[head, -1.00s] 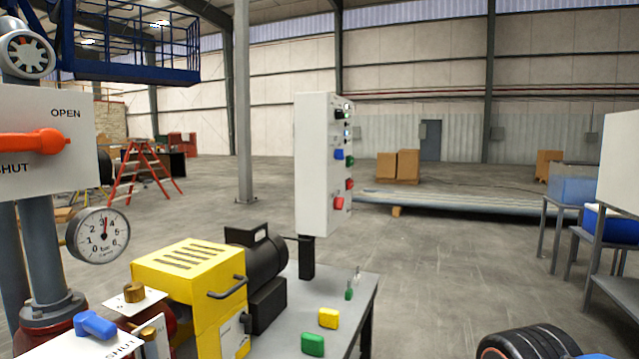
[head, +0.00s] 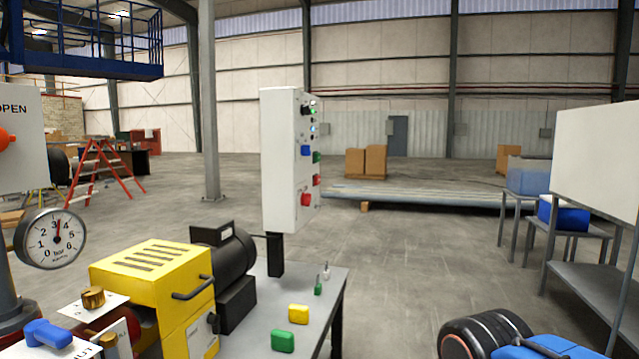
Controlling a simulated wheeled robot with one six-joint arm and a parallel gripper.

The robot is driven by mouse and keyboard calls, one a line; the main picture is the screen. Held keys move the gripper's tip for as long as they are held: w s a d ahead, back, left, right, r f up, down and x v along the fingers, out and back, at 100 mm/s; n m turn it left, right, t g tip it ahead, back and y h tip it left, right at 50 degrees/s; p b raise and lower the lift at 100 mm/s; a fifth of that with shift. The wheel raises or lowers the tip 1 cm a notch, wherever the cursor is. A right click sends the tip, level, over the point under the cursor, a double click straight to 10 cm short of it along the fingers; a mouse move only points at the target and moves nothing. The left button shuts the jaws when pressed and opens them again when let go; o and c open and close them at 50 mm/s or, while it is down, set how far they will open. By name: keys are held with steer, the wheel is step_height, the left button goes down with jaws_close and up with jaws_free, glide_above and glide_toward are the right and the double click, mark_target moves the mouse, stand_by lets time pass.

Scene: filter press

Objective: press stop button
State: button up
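A white control box (head: 281,160) stands upright on a dark post at the back of a grey bench. Its narrow right face carries several buttons and lamps, seen at a steep angle. Red buttons show low on it, one at the box's edge (head: 306,199) and one a little higher (head: 316,180). A blue button (head: 305,150) and a green one (head: 317,157) sit above them. I cannot read any labels, so which one is the stop button is unclear. My gripper is not in view.
A yellow pump housing (head: 150,265) with a black motor stands left of the box on the bench (head: 262,322). Yellow (head: 298,313) and green (head: 283,341) blocks lie on the bench. A pressure gauge (head: 50,239) is at left. Open floor (head: 400,255) lies right of the bench.

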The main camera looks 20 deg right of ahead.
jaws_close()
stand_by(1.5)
